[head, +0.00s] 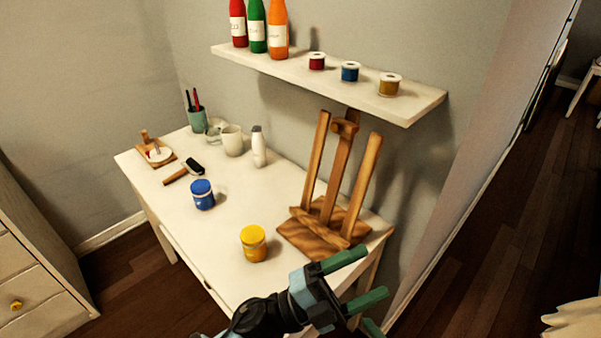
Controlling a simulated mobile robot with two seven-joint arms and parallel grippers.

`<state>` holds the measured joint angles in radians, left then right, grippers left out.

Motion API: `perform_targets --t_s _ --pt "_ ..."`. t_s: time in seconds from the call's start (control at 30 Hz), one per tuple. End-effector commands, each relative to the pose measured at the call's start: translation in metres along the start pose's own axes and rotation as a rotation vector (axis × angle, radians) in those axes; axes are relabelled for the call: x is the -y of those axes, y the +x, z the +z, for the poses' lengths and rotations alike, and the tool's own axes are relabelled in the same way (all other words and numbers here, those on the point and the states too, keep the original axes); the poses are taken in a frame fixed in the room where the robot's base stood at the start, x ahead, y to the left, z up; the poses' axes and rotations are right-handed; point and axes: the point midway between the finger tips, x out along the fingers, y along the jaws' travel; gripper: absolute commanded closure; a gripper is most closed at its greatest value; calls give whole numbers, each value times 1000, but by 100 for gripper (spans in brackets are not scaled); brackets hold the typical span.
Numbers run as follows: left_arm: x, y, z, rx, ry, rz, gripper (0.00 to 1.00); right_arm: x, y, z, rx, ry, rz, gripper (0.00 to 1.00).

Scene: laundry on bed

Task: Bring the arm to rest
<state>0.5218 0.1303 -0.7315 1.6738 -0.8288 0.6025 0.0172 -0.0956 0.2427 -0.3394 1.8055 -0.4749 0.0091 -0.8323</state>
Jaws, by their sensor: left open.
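My left gripper (374,272) is at the bottom centre of the head view, at the near right corner of the white table (232,232). Its green fingers are spread apart and point right, with nothing between them. The dark arm behind it comes in from the bottom edge. The gripper appears in front of the table's corner and leg; its exact height and gap to the table are unclear. My right gripper is not in view.
A wooden easel (340,185) and yellow jar (253,243) are closest to the gripper. A wall shelf (330,80) holds bottles and spools. Dark floor (480,230) is clear at right.

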Motion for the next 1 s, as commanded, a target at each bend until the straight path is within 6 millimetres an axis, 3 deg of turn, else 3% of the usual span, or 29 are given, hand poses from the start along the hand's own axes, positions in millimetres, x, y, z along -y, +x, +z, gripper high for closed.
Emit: perform_targets --t_s 0.17,0.3,0.47,0.57,0.7,0.8,0.9,1.0 --pt "-4 -60 29 330 -239 -150 21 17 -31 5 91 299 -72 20" --pt "-22 -123 44 593 -425 -238 21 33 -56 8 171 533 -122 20" --pt "-54 -206 44 892 -635 -313 21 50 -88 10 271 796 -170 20" --pt "-78 -260 30 1076 -765 -346 21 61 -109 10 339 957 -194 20" --pt "-112 -334 -5 1323 -940 -377 21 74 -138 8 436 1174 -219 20" --pt "-131 -375 -35 1464 -1043 -388 21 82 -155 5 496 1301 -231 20" --pt "-144 -404 -60 1566 -1117 -393 21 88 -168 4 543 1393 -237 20" --pt "-150 -420 -76 1625 -1163 -396 21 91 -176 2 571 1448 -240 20"
